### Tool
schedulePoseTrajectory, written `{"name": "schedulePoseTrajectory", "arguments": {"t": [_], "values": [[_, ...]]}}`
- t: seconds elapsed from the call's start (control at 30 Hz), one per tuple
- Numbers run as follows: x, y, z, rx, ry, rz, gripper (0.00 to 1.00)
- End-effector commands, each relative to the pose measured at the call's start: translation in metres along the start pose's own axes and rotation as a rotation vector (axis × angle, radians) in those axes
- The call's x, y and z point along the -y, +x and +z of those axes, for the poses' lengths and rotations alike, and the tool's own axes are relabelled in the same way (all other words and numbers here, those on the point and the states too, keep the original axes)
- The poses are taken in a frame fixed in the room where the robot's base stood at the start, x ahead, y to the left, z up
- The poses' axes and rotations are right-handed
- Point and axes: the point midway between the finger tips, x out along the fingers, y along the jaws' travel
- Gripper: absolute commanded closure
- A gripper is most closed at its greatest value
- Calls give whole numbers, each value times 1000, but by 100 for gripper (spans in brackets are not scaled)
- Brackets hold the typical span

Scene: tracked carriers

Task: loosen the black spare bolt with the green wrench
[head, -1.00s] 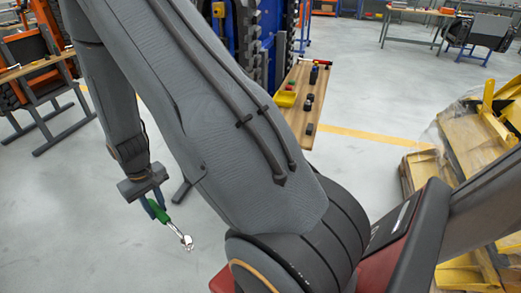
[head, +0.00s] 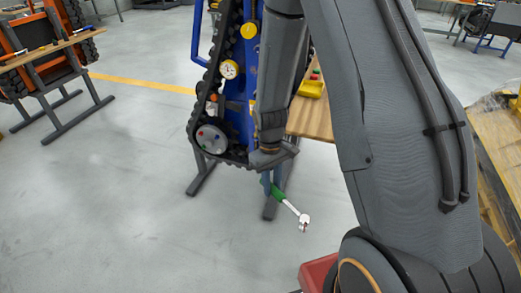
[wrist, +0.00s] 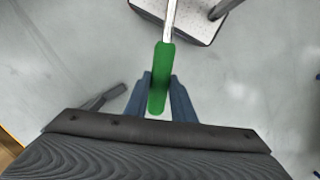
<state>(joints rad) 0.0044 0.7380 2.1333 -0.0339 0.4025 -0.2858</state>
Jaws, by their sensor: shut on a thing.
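My gripper (head: 268,182) is shut on the green handle of the wrench (head: 290,207). The wrench's silver head points down and to the right in the head view, over open floor. In the wrist view the green wrench (wrist: 161,80) stands between the two blue fingers of my gripper (wrist: 161,92), its shaft running out of the top of the picture. Behind my arm is a blue tracked carrier (head: 246,75) with black track, a round grey wheel and yellow and white round parts. I cannot make out the black spare bolt in the current views.
A wooden pallet (head: 492,140) is at the right. The floor at the front left is clear.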

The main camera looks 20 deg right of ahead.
Motion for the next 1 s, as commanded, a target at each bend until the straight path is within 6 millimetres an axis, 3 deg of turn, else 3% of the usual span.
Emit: {"name": "schedulePoseTrajectory", "arguments": {"t": [0.03,0.23,0.47,0.57,0.77,0.87,1.0], "values": [[-5,17,8,50,-96,5,100],[-37,41,38,307,-516,82,100],[-87,43,32,649,-952,318,100],[-105,38,15,782,-1104,464,100],[-126,23,-39,985,-1345,820,100],[-126,15,-74,1049,-1443,1026,100],[-111,2,-128,1082,-1547,1322,100]]}}
